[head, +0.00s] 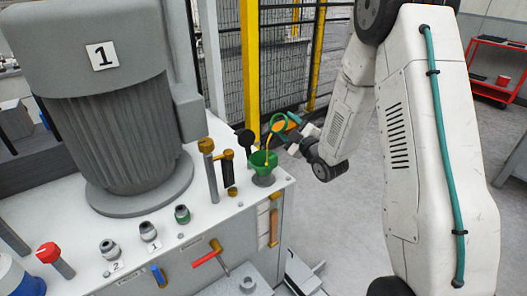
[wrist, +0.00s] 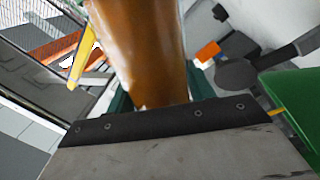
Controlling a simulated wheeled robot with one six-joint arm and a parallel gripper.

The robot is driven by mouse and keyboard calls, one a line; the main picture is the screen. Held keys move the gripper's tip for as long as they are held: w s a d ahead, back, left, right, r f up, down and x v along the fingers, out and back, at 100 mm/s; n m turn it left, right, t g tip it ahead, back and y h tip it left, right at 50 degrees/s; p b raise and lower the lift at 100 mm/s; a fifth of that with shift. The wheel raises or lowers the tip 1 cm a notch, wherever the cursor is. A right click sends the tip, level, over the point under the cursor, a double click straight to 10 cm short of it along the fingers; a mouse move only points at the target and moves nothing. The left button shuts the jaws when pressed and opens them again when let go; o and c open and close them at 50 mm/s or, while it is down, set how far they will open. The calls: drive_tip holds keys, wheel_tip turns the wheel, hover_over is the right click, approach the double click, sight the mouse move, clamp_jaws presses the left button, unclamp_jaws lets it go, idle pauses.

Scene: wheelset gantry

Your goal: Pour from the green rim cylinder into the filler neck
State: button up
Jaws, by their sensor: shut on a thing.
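The green rim cylinder (head: 287,127) is amber-brown and strongly tilted, held above and to the right of the green funnel. A thin yellow stream runs from its rim down to the green funnel (head: 264,159). The funnel stands upright in the filler neck (head: 264,178) at the cabinet's right corner. My gripper (head: 298,143) is shut on the cylinder, its fingers partly hidden. In the wrist view the brown cylinder (wrist: 140,50) rises from behind the dark jaw edge, and the green funnel (wrist: 292,100) shows at right. The liquid level inside the cylinder cannot be seen.
A large grey motor (head: 125,110) marked 1 stands on the cabinet (head: 145,232). A brown-capped post (head: 208,165) and a black round cap (head: 246,141) stand near the funnel. A mesh fence (head: 280,60) with yellow posts is behind. Floor right of the cabinet is open.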

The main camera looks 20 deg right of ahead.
drive_tip(key=shift+r+n, duration=0.8)
drive_tip(key=shift+n, duration=0.4)
idle(0.7)
wheel_tip(320, 180, down, 3)
drive_tip(key=m, duration=0.4)
drive_tip(key=shift+a+r, duration=0.1)
drive_tip(key=shift+f+m+h, duration=0.4)
drive_tip(key=shift+f+m, duration=0.1)
drive_tip(key=shift+m, duration=0.5)
drive_tip(key=f+m, duration=0.1)
drive_tip(key=d+f+m, duration=0.1)
drive_tip(key=m, duration=0.1)
drive_tip(key=w+d+m, duration=0.1)
drive_tip(key=m, duration=0.1)
drive_tip(key=shift+d+f+g+h, duration=0.25)
drive_tip(key=shift+f+g+h, duration=0.15)
drive_tip(key=m, duration=0.2)
drive_tip(key=shift+w+d+f+m+b, duration=0.1)
drive_tip(key=shift+d+f+m+b, duration=0.2)
drive_tip(key=shift+d+b, duration=0.1)
drive_tip(key=shift+r, duration=3)
